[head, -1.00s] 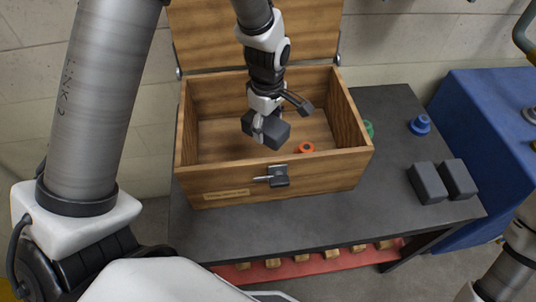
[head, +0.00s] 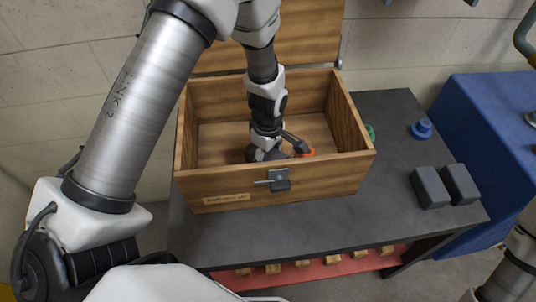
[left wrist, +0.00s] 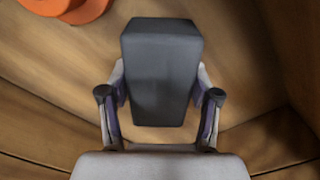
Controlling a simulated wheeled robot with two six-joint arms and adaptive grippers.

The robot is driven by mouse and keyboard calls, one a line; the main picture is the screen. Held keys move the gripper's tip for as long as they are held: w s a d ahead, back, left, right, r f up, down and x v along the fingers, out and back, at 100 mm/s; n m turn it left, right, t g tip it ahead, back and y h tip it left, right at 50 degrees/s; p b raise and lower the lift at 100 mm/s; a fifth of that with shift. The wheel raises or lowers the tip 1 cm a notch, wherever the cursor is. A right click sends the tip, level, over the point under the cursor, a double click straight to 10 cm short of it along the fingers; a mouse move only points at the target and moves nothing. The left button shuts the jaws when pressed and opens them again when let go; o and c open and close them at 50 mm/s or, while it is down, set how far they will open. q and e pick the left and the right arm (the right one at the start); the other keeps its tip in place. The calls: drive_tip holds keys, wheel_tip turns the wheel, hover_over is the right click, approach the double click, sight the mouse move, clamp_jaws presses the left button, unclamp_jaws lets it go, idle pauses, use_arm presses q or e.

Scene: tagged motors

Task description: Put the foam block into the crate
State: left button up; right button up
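The crate (head: 235,186) is an open wooden box with a metal latch on its front, standing on a dark table. My left gripper (head: 266,156) is down inside it, partly hidden behind the front wall. In the left wrist view a dark grey foam block (left wrist: 160,70) sits between the two fingers (left wrist: 160,95), whose pads appear to press on its sides. Wood surrounds the block there; whether it touches the floor I cannot tell. My right gripper is out of view.
An orange object (head: 307,153) lies in the crate beside the gripper; it also shows in the left wrist view (left wrist: 70,8). Two dark grey blocks (head: 430,188) and a blue piece (head: 420,129) stand on the table (head: 330,215) to the right. A green object (head: 369,131) is beside the crate.

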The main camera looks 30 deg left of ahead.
use_arm(q)
drive_tip(key=shift+o, duration=1.4)
wheel_tip(320, 180, up, 12)
drive_tip(key=shift+r, duration=0.2)
